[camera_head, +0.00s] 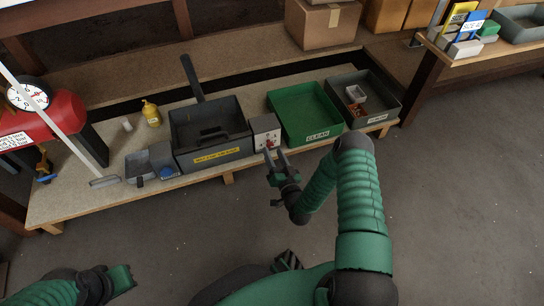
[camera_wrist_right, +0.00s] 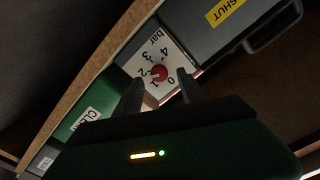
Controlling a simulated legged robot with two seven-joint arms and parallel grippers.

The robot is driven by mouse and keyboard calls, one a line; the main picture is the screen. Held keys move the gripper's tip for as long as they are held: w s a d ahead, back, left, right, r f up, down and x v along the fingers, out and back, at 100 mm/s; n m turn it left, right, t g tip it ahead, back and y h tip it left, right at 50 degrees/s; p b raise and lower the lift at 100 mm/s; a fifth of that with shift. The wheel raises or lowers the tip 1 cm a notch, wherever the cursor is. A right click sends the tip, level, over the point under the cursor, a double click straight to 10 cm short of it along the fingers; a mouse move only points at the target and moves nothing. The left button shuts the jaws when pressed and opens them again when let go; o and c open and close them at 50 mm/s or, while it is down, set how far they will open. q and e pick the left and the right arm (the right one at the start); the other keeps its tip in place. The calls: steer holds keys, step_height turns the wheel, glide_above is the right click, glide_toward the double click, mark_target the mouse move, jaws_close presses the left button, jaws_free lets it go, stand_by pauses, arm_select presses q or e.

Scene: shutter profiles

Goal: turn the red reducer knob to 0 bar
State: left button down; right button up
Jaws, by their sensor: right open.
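The red reducer knob (camera_head: 269,144) sits on the front of a small grey box with a white dial plate (camera_head: 262,133), right of the black basin. In the right wrist view the red knob (camera_wrist_right: 158,73) is in the middle of the white plate (camera_wrist_right: 150,57), marked 0 to 4 and "bar". I cannot make out its setting clearly. My right gripper (camera_head: 276,163) is open just in front of the knob. Its fingers (camera_wrist_right: 161,82) stand either side of the knob's lower part; contact is unclear. My left arm (camera_head: 118,280) shows at the bottom left; its jaw state is unclear.
The black basin (camera_head: 211,157) with a yellow label is left of the box. A green CLEAN tray (camera_head: 325,134) and a grey tray (camera_head: 385,116) are to the right. A red tank with a round gauge (camera_head: 28,96) and a yellow bottle (camera_head: 151,113) are left. The floor in front is clear.

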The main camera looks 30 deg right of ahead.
steer(key=shift+b+x, duration=0.3)
steer(key=shift+x, duration=0.9)
steer(key=shift+d, duration=0.15)
jaws_close()
